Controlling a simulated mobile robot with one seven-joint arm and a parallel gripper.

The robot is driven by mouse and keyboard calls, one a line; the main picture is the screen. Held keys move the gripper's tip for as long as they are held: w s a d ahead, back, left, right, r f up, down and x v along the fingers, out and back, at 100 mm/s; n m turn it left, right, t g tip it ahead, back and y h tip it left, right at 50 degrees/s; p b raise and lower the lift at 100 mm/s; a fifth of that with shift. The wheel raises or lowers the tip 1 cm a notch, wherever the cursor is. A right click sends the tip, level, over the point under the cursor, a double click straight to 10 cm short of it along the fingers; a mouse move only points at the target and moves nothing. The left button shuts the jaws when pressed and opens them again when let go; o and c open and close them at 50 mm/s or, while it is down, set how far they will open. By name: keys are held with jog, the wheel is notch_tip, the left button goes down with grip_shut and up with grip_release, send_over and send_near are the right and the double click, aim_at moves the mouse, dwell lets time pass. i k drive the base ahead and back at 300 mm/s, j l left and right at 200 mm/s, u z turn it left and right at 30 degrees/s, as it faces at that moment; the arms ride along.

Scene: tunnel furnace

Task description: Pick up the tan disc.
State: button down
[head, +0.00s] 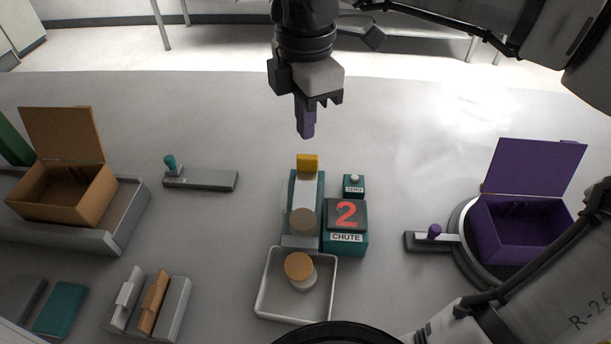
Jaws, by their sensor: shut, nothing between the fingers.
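A tan disc (298,265) lies on top of a whitish disc (303,283) in a shallow white tray (262,300) at the front middle. A second, browner disc (302,221) lies on the chute (304,188) just behind the tray; it may be tan in shade. My gripper (307,135) points down with its purple fingers shut and nothing between them. It hangs well above the table, appearing beyond the yellow block at the chute's far end, apart from the discs.
A teal box (345,244) marked CHUTE with a red 2 stands right of the chute, a teal ZERO button (354,185) behind it. An open orange box (66,197) is left, an open purple box (522,222) right. Much table is clear.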

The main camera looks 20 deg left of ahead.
aim_at(298, 265)
jog(key=k, duration=1.5)
